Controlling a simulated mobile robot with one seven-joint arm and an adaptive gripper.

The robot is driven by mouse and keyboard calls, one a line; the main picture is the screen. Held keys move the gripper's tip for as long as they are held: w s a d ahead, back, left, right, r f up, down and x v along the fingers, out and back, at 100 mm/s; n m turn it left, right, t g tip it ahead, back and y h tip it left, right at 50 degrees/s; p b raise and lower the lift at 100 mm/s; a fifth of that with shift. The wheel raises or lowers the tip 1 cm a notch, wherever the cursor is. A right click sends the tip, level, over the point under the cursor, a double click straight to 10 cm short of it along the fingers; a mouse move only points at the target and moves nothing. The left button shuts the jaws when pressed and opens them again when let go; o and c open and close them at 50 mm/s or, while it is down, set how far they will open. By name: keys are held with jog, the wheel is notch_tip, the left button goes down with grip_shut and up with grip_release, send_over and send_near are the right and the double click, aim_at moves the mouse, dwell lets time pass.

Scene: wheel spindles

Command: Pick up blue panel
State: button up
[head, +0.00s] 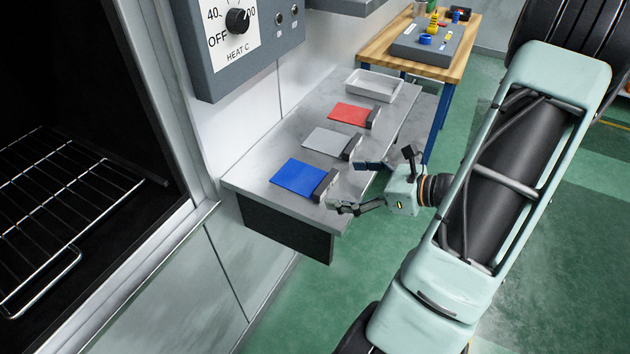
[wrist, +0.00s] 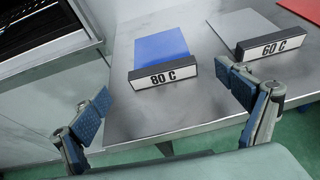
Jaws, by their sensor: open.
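The blue panel (head: 299,177) lies flat at the near end of a grey metal bench. A dark block stands along its right edge. In the wrist view the blue panel (wrist: 160,45) lies behind the block (wrist: 164,75), which carries a white "80 C" label. My gripper (head: 350,186) is open and empty, just right of the blue panel's block at the bench edge. In the wrist view its two fingers (wrist: 168,102) are spread wide, one on each side of the block and nearer the camera, apart from it.
A grey panel (head: 328,142) and a red panel (head: 350,114) lie farther along the bench (head: 263,166), each with a block. A white tray (head: 374,84) stands beyond them. An open oven with a wire rack (head: 62,205) is at left. A wooden table (head: 458,70) stands behind.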

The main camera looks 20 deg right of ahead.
aim_at(328, 182)
jog(key=x, duration=0.4)
jog(key=shift+w+a+f, duration=0.1)
jog(key=shift+w+f, duration=0.05)
jog(key=shift+w, duration=0.1)
jog(key=shift+c, duration=0.2)
jog(key=c, duration=1.3)
